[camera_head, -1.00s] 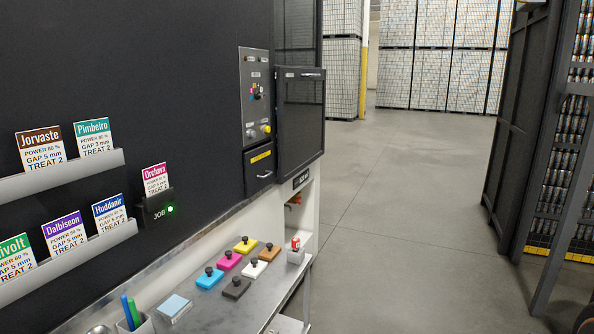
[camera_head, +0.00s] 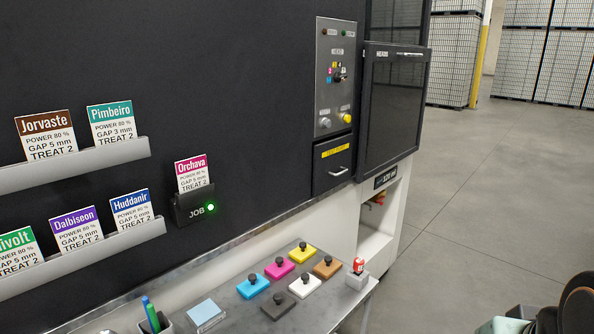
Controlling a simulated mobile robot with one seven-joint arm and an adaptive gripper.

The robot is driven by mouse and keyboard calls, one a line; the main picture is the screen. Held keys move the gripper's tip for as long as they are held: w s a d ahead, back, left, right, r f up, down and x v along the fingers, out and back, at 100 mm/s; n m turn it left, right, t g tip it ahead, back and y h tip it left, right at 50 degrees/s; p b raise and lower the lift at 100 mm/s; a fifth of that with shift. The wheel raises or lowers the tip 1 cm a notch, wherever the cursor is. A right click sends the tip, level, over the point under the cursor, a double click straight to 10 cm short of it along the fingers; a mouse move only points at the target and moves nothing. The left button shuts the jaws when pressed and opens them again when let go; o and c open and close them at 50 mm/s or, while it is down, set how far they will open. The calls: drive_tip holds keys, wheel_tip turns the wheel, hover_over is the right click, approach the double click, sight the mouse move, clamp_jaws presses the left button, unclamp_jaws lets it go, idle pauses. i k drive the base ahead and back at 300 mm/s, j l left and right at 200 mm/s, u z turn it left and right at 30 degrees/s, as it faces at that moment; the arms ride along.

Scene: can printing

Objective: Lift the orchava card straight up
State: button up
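The Orchava card (camera_head: 191,171), white with a magenta header, stands upright in the small black JOB holder (camera_head: 193,205) on the dark wall panel. Its lower edge is hidden inside the holder, and a green light glows on the holder's front. The card reads power 80 %, gap 5 mm, treat 2. Dark rounded parts at the lower right edge look like my own arm. No gripper fingers can be made out, and nothing touches the card.
An upper rack (camera_head: 75,165) holds the Jorvaste and Pimbeiro cards. A lower rack (camera_head: 85,258) holds several more. Below, a metal shelf (camera_head: 250,318) carries coloured blocks with knobs, a blue pad and a pen cup. A control panel (camera_head: 336,75) and dark cabinet stand right of the card.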

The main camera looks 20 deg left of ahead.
sight(192, 173)
drive_tip(key=i+u, duration=0.15)
drive_tip(key=u, duration=0.25)
drive_tip(key=i+u, duration=0.2)
drive_tip(key=u, duration=0.15)
drive_tip(key=i+l+u, duration=0.1)
drive_tip(key=u, duration=0.3)
